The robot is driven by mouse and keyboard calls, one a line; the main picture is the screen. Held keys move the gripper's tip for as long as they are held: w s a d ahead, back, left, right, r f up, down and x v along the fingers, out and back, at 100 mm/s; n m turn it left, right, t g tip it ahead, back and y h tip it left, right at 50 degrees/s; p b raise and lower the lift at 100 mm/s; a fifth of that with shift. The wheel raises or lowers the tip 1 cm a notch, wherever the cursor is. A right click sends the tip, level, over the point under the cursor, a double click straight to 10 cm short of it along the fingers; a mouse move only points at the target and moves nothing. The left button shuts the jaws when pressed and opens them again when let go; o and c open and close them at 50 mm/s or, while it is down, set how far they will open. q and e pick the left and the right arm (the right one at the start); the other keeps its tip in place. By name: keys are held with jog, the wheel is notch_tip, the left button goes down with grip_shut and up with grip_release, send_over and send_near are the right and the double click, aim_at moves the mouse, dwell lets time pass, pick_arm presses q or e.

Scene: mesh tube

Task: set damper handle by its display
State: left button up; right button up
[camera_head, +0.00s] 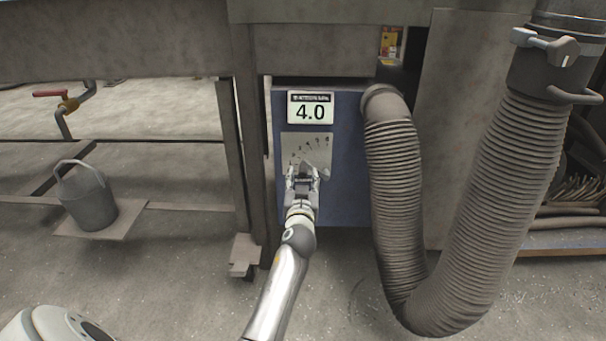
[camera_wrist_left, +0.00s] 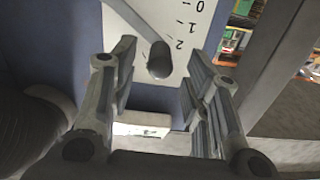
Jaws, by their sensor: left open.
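The display (camera_head: 310,111) on the blue box (camera_head: 348,165) reads 4.0. Below it is a pale scale plate (camera_head: 293,144) with dark marks, partly covered by my left gripper (camera_head: 304,172). In the left wrist view the damper handle (camera_wrist_left: 158,60) is a grey lever with a rounded end, lying across the scale plate (camera_wrist_left: 186,12) near the mark 2. My left gripper (camera_wrist_left: 160,72) is open, with its fingers on either side of the handle's end. I cannot tell whether either finger touches it. My right gripper is not in view.
A thick ribbed hose (camera_head: 398,190) hangs just right of the box and loops up to a metal collar (camera_head: 545,70). A steel leg (camera_head: 236,160) stands close on the left. A grey bucket (camera_head: 87,197) and a red-handled valve (camera_head: 66,100) are farther left.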

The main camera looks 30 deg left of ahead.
pick_arm(q)
jog(key=shift+b+x, duration=0.4)
jog(key=shift+x, duration=1.7)
grip_shut()
